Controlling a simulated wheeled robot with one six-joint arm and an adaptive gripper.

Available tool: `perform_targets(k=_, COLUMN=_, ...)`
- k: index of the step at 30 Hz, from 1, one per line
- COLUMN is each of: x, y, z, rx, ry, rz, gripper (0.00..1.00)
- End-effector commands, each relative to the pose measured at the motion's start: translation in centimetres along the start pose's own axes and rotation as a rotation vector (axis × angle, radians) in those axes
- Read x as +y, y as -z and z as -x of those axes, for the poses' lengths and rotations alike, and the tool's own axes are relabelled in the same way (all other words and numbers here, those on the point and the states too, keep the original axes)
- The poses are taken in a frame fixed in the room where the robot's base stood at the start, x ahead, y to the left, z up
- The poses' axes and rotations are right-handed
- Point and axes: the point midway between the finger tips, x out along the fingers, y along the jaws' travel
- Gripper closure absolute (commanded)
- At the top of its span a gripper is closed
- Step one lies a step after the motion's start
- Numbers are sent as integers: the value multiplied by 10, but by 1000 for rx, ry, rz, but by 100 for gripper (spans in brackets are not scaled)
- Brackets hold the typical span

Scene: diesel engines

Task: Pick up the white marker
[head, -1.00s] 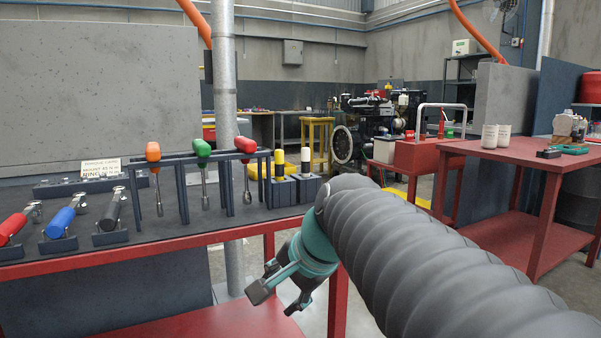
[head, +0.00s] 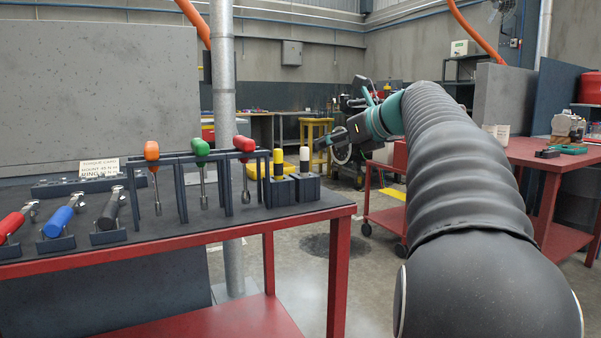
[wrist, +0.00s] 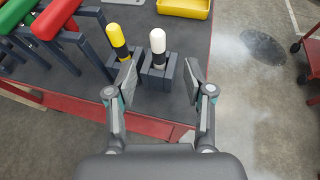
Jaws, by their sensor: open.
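The white marker (head: 304,160) stands upright in a dark grey block holder (head: 306,187) at the right end of the bench. In the wrist view the white marker (wrist: 158,43) shows beyond my fingertips, its lower part in the holder. My gripper (wrist: 158,80) is open and empty, its two fingers on either side of the line to the white marker. In the head view my gripper (head: 326,142) is to the right of the marker, seen from the side, near the marker's height.
A yellow marker (head: 279,163) stands in its own holder just left of the white one. Orange, green and red-handled tools (head: 202,150) hang in a rack further left. A yellow bin (wrist: 184,7) lies behind. The bench's right edge (head: 345,212) is close.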

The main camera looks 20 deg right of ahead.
Motion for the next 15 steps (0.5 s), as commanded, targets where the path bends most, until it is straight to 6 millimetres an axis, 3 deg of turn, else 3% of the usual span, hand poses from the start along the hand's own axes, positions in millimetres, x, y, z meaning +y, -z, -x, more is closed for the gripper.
perform_targets(k=6, x=1, y=1, z=-38, rx=2, ry=-2, rz=3, gripper=48)
perform_targets(k=15, x=1, y=2, z=-55, rx=1, ry=0, rz=3, gripper=48)
